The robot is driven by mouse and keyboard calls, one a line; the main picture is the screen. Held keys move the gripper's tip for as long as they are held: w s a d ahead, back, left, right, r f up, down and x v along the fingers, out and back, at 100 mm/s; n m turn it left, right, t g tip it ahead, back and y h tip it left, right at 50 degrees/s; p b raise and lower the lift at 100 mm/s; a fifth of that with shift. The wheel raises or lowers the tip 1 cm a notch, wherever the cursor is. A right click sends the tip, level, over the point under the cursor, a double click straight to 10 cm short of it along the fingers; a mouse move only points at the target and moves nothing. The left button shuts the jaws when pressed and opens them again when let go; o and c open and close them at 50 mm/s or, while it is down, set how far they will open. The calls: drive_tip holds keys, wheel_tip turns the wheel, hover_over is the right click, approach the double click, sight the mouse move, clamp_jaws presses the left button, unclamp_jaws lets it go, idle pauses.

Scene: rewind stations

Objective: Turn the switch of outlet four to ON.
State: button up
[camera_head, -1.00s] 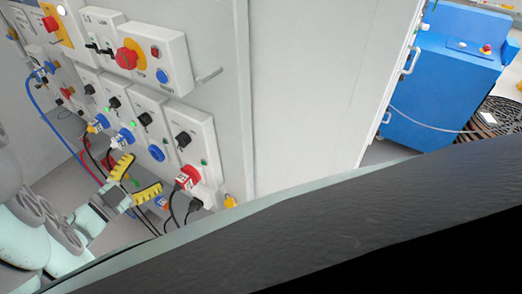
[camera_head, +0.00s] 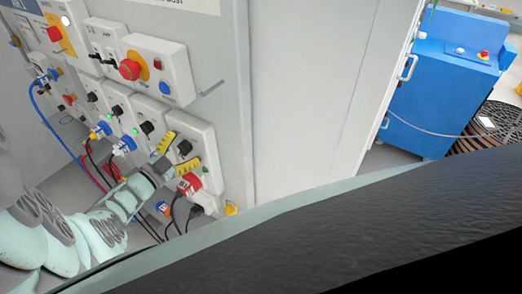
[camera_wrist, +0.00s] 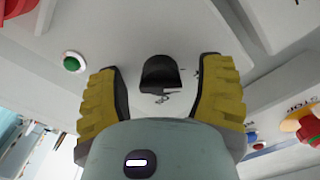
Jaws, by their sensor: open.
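The rightmost outlet box (camera_head: 207,140) of the lower row is white, with a black rotary switch (camera_head: 185,149), a green lamp (camera_head: 205,169) and a red plug (camera_head: 188,184) below. My gripper (camera_head: 174,154) is open in front of this box, its yellow fingers on either side of the switch. In the wrist view, the black switch (camera_wrist: 160,74) sits between the open fingers of my gripper (camera_wrist: 160,80), with visible gaps on both sides. A green lamp (camera_wrist: 73,63) shows at left. The outlet number is unreadable, and the switch's setting cannot be told.
Neighbouring outlet boxes with blue plugs (camera_head: 122,146) stand to the left. Above is a box with a red emergency stop (camera_head: 130,69) and a blue button (camera_head: 165,87). Cables (camera_head: 165,225) hang below. A blue cabinet (camera_head: 445,80) stands far right.

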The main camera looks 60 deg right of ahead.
clamp_jaws()
idle(0.6)
